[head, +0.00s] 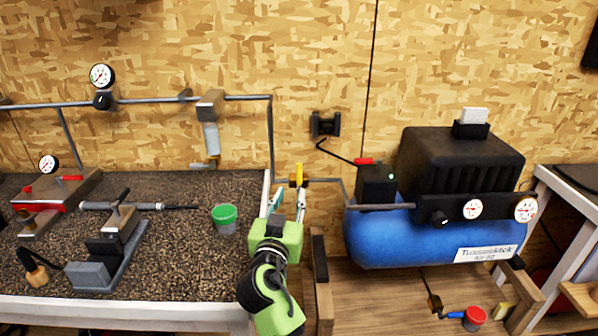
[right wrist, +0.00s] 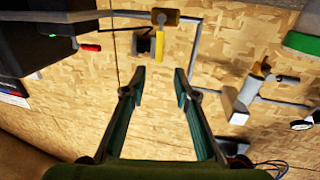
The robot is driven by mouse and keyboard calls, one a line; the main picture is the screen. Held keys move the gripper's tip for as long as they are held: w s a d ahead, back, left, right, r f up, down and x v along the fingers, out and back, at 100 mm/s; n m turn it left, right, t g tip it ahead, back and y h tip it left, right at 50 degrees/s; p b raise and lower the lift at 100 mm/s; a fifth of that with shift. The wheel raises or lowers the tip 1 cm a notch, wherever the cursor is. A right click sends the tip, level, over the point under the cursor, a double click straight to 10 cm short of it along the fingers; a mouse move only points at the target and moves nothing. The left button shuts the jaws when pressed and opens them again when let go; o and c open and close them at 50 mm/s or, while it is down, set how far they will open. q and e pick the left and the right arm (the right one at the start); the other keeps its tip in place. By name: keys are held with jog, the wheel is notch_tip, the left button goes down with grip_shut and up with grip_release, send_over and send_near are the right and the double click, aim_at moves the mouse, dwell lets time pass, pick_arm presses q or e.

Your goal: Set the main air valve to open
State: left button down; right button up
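The main air valve is a brass body (right wrist: 165,16) on a grey pipe with a yellow lever handle (head: 299,174). In the head view the lever stands roughly upright, crosswise to the pipe. In the right wrist view the yellow handle (right wrist: 160,46) points down the picture, ahead of the gap between my fingers. My right gripper (head: 284,190) is open and empty, just in front of the valve. It also shows open in the right wrist view (right wrist: 160,76), its fingertips apart from the handle. My left gripper is not in view.
A blue air compressor (head: 385,240) stands right of the valve, with a red-handled switch (head: 363,161) close by. A filter (head: 211,137) hangs on the pipe.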

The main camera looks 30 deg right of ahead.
aim_at(299, 173)
jog(key=p+x, duration=0.3)
jog(key=x, duration=0.9)
jog(key=shift+d, duration=0.1)
jog(key=shift+w+d+f, duration=0.1)
jog(key=shift+w+d, duration=0.25)
jog(key=shift+w, duration=0.05)
grip_shut()
